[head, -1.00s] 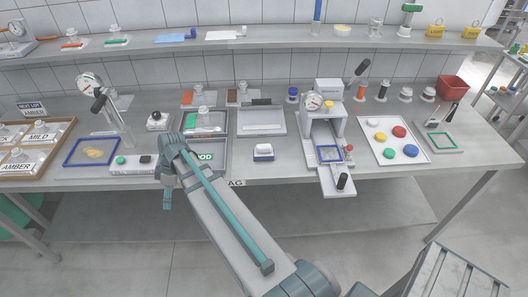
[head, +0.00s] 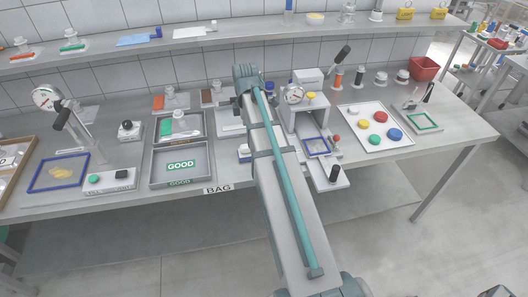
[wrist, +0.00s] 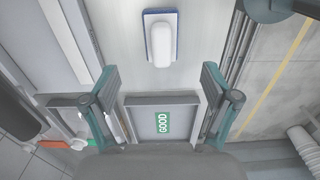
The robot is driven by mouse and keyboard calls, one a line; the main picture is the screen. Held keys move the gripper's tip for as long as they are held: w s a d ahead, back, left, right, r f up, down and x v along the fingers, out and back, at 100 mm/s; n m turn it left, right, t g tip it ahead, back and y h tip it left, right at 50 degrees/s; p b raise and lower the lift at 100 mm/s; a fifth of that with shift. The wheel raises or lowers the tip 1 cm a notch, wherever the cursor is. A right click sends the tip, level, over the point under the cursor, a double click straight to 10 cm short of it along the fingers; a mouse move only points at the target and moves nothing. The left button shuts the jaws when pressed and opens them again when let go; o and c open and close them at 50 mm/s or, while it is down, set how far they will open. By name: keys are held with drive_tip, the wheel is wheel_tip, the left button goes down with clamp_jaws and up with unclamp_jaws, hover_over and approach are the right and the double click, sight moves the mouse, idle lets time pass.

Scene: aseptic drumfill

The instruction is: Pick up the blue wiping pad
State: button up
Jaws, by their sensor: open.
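The blue wiping pad (wrist: 149,21) is a flat blue base with a white rounded handle (wrist: 161,44) on top. It lies on the bench top, ahead of and between my fingers in the wrist view. In the head view the pad (head: 243,155) is mostly hidden behind my arm; only its left side shows. My gripper (wrist: 160,77) is open and empty, its fingers wide apart, with the pad clear of both. The gripper's fingers are hidden by the arm in the head view.
A grey tray with a green GOOD label (head: 181,165) lies left of the pad; it also shows between my fingers in the wrist view (wrist: 144,128). A press with a dial gauge (head: 306,118) stands to the right. A white tray of coloured caps (head: 351,112) lies farther right.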

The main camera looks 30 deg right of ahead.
sight(248, 150)
wheel_tip(248, 150, down, 5)
drive_tip(key=shift+a+p, duration=0.15)
drive_tip(key=shift+p, duration=0.45)
drive_tip(key=shift+a+f+p, duration=0.1)
drive_tip(key=shift+f+p, duration=1.1)
drive_tip(key=shift+f, duration=1.5)
drive_tip(key=shift+c, duration=0.3)
drive_tip(key=c, duration=1.2)
drive_tip(key=shift+r, duration=0.2)
